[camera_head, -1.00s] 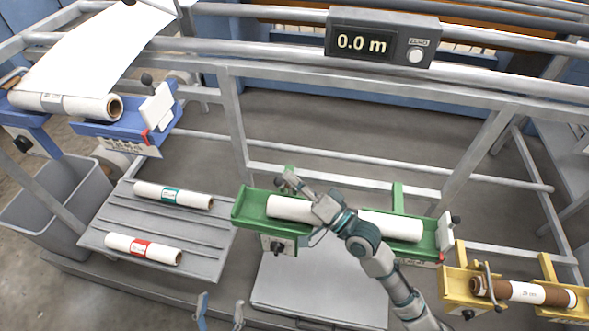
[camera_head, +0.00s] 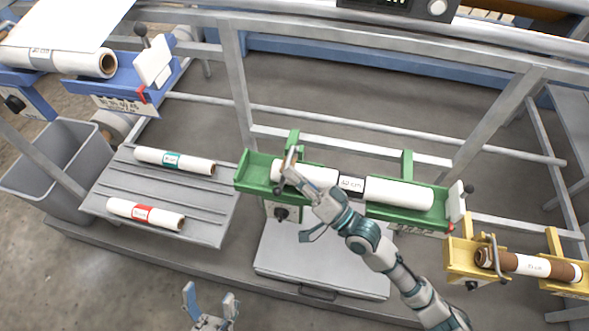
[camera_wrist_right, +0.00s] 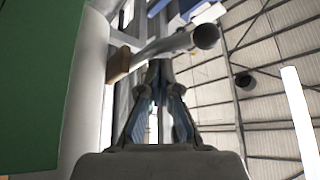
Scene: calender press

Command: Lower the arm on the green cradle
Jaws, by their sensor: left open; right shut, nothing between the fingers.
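The green cradle (camera_head: 262,176) holds a white roll (camera_head: 400,194) with a dark-edged label. A metal arm (camera_head: 291,158) stands at the cradle's left end, by a green post. In the right wrist view a grey bar (camera_wrist_right: 170,45) with a dark round end crosses just beyond my fingertips; it seems to be this arm. My right gripper (camera_head: 288,182) is shut and empty beside it, over the roll's left end; it also shows in the wrist view (camera_wrist_right: 160,75). Contact cannot be told. My left gripper (camera_head: 210,305) is open and empty, low in front, away from the cradle.
A yellow cradle (camera_head: 462,262) with a brown roll stands at right. A blue cradle (camera_head: 85,88) with a white roll is at upper left. A grey slatted shelf (camera_head: 160,190) holds two rolls. A grey bin (camera_head: 50,165) and frame rails surround them.

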